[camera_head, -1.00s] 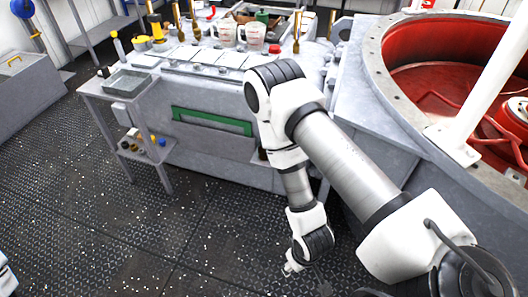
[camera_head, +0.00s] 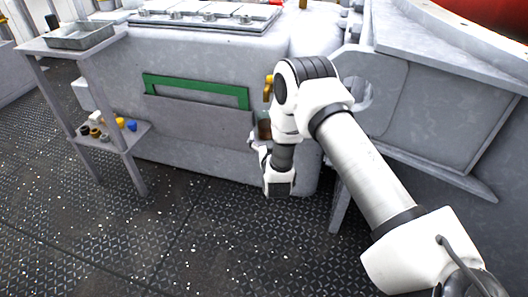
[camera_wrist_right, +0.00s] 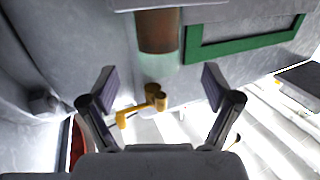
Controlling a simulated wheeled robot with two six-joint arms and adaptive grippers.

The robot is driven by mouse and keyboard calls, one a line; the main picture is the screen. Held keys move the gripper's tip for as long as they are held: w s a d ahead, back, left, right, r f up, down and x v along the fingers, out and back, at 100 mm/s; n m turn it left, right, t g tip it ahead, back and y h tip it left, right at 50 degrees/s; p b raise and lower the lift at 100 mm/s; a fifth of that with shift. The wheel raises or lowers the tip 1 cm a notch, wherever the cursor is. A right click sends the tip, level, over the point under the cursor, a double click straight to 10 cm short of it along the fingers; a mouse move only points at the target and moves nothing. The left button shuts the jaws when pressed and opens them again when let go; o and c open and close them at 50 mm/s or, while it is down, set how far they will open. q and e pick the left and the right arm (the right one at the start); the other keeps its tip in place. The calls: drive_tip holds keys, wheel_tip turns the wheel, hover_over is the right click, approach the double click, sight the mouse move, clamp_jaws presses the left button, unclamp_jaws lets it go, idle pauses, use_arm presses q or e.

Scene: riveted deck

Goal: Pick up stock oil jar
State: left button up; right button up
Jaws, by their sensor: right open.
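The oil jar (camera_head: 264,127), glass with brown contents, shows partly behind my right arm in the head view, beside the grey machine's front. In the right wrist view the jar (camera_wrist_right: 157,32) appears upside down at top centre, against a grey ledge at the picture's top edge. My right gripper (camera_wrist_right: 158,78) is open and empty, its fingers spread either side of the jar's line but apart from it. In the head view the gripper (camera_head: 254,144) is small and partly hidden by its wrist. My left gripper is not in view.
A brass tap (camera_head: 268,88) sticks out above the jar; it also shows between my fingers in the wrist view (camera_wrist_right: 150,100). A green-framed panel (camera_head: 195,88) is to its left. A side stand (camera_head: 135,135) holds small bottles. The deck floor (camera_head: 200,240) in front is clear.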

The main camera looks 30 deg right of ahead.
sight(267, 133)
wheel_tip(267, 133, down, 3)
drive_tip(key=shift+d+r+b, duration=0.1)
drive_tip(key=shift+r+b, duration=0.05)
drive_tip(key=shift+b, duration=0.35)
drive_tip(key=b+x, duration=0.4)
drive_tip(key=x, duration=0.3)
drive_tip(key=shift+w+d, duration=0.1)
drive_tip(key=shift+w+d+r, duration=0.1)
drive_tip(key=shift+w+r, duration=0.05)
drive_tip(key=shift+r, duration=0.05)
drive_tip(key=shift+c, duration=0.6)
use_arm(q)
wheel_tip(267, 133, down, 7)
use_arm(e)
drive_tip(key=c, duration=1.3)
